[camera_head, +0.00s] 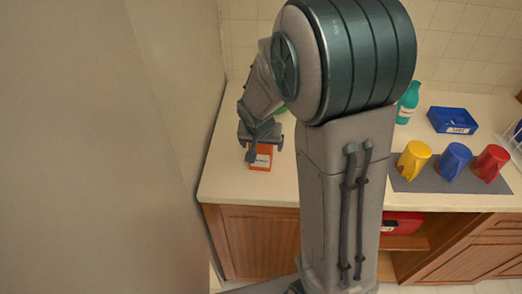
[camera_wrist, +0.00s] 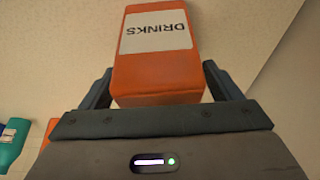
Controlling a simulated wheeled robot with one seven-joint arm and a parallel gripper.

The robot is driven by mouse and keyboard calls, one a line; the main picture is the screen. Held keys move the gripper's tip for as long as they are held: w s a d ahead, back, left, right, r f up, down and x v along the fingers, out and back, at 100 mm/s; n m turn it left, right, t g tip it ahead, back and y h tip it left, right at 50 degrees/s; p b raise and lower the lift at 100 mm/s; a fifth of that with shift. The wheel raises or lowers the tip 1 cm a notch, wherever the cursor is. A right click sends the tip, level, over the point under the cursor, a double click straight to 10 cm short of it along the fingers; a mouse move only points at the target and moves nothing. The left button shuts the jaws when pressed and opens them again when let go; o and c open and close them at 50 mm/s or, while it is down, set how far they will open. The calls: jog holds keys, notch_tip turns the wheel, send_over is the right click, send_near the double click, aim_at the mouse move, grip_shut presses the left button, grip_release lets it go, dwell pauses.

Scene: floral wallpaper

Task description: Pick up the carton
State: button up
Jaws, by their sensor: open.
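An orange carton (camera_head: 261,159) stands on the cream counter near its left end, beside the wall. In the wrist view the carton (camera_wrist: 155,70) is orange with a white label reading "DRINKS", upside down in that picture. My gripper (camera_head: 257,150) is at the carton, partly covering it in the head view. In the wrist view my gripper (camera_wrist: 158,92) is open, with one dark finger on each side of the carton. I cannot tell whether either finger touches it.
A plain wall (camera_head: 160,120) rises close on the left. On the counter (camera_head: 225,185) to the right are a teal bottle (camera_head: 407,103), a blue tray (camera_head: 453,113), and yellow (camera_head: 413,160), blue (camera_head: 454,161) and red (camera_head: 490,162) mugs on a grey mat (camera_head: 432,184). Something green shows behind my gripper.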

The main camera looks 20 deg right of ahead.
jog(key=c, duration=1.3)
jog(key=shift+r, duration=0.1)
